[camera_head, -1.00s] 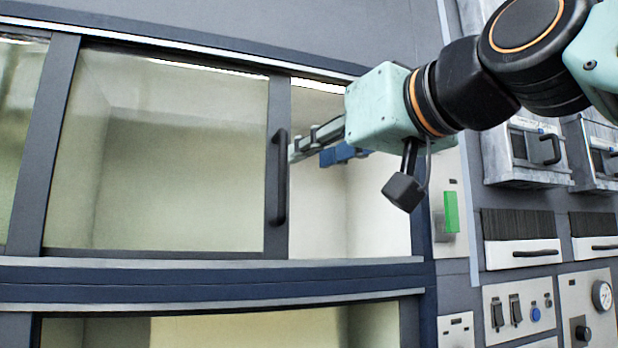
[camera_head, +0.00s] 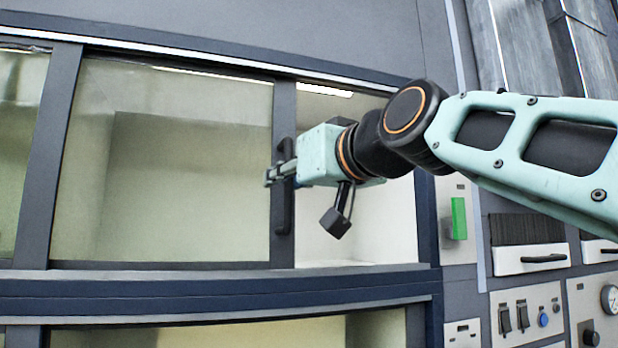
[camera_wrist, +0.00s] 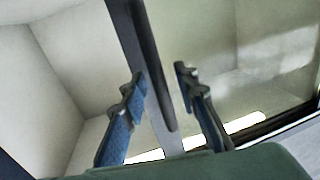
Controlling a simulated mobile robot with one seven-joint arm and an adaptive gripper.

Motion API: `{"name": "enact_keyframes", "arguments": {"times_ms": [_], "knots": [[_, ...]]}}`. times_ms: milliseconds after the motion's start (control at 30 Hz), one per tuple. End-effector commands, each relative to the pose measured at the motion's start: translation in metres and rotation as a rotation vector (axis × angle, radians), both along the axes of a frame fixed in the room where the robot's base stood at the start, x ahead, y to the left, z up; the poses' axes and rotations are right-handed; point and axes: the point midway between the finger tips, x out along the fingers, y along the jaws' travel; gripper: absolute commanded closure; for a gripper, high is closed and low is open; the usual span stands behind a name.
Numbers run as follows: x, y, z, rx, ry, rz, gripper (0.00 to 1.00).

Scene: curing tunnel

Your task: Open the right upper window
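The right upper window (camera_head: 180,165) is a tinted glass pane in a dark frame. A black vertical handle (camera_head: 284,215) is on its right edge stile, and it also shows in the wrist view (camera_wrist: 160,70). Right of the stile, a brighter gap (camera_head: 370,225) shows the pale interior, seemingly without glass. My gripper (camera_head: 274,174) is at the upper half of the handle. In the wrist view its two fingers (camera_wrist: 158,88) stand apart, one on each side of the handle. A space shows between each finger and the handle; contact is not visible.
A dark blue ledge (camera_head: 200,290) runs below the window, with another glazed bay under it. Right of the window frame is a panel with a green switch (camera_head: 459,218), then drawers, knobs and a gauge (camera_head: 608,298).

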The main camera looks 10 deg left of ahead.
Motion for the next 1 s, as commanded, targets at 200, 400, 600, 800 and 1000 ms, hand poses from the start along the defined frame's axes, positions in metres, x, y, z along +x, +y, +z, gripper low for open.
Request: {"name": "enact_keyframes", "arguments": {"times_ms": [200,400,600,800,1000], "knots": [[-0.0002,-0.0002,-0.0001,0.000,0.000,0.000,0.83],[-0.0004,-0.0002,-0.0002,0.000,0.000,0.000,1.00],[-0.0004,-0.0003,-0.0002,-0.001,0.001,0.000,1.00],[-0.0006,0.0002,-0.0003,-0.001,0.001,0.000,1.00],[-0.0028,0.0053,-0.0009,-0.001,0.000,0.001,1.00]]}}
